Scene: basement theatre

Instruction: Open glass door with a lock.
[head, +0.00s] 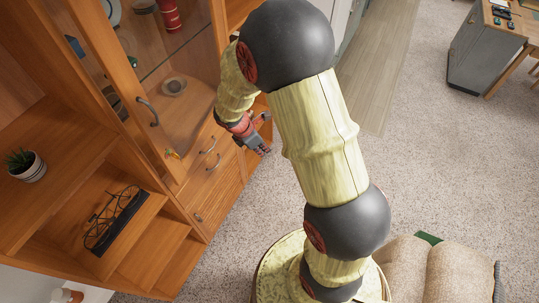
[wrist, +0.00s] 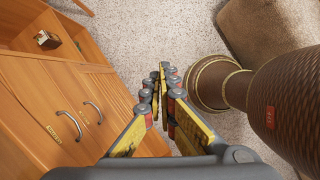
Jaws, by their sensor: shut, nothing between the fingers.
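The glass door (head: 185,105) is in the wooden cabinet at the upper left of the head view. A dark curved handle (head: 147,110) is on its left side. A small orange and yellow item (head: 172,153) sits near its lower edge; it is too small to tell whether it is the lock or a key. I cannot tell whether the door is fully closed. My gripper (head: 265,150) is to the right of the door and drawers, apart from the handle, pointing down and right. In the wrist view my gripper (wrist: 165,72) is shut and empty, above the carpet.
Drawers (head: 212,170) with metal handles are below the door; a drawer handle (wrist: 70,125) shows left in the wrist view.

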